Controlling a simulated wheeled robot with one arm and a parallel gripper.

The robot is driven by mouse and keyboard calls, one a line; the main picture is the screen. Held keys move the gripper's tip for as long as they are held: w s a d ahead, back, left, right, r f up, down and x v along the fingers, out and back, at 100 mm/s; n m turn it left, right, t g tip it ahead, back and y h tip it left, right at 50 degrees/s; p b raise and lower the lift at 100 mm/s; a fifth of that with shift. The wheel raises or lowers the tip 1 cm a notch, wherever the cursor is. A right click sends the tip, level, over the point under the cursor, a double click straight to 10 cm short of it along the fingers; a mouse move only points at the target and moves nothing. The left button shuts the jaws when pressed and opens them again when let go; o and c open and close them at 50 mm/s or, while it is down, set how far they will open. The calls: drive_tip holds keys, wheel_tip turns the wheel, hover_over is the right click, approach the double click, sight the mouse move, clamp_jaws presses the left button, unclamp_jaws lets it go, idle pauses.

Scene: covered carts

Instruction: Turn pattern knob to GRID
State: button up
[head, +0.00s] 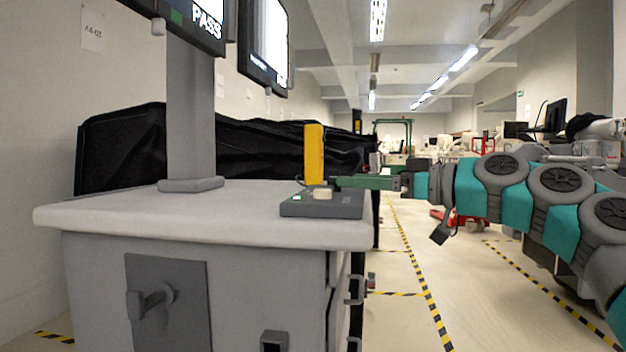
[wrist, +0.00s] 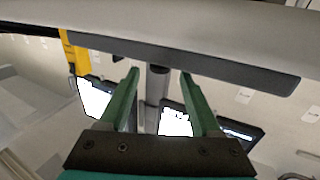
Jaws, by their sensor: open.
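A low dark grey control box (head: 335,206) lies on the cart top near its right front corner. In the wrist view my gripper (wrist: 160,75) is open, with nothing held between the fingers. A dark grey bar, probably the box's side (wrist: 215,67), crosses beyond the fingertips. The knob is not discernible there.
The pale cart top (head: 110,212) also carries a grey monitor post (head: 190,110). Monitors (head: 265,40) hang above; one reads PASS. A yellow upright object (head: 315,153) stands behind the box. A dark cover (head: 125,150) lies behind. A dark panel with a handle (head: 150,300) is on the cart front.

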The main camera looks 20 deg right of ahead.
sight(331, 179)
drive_tip(key=shift+x, duration=3.95)
drive_tip(key=shift+c, duration=0.4)
clamp_jaws()
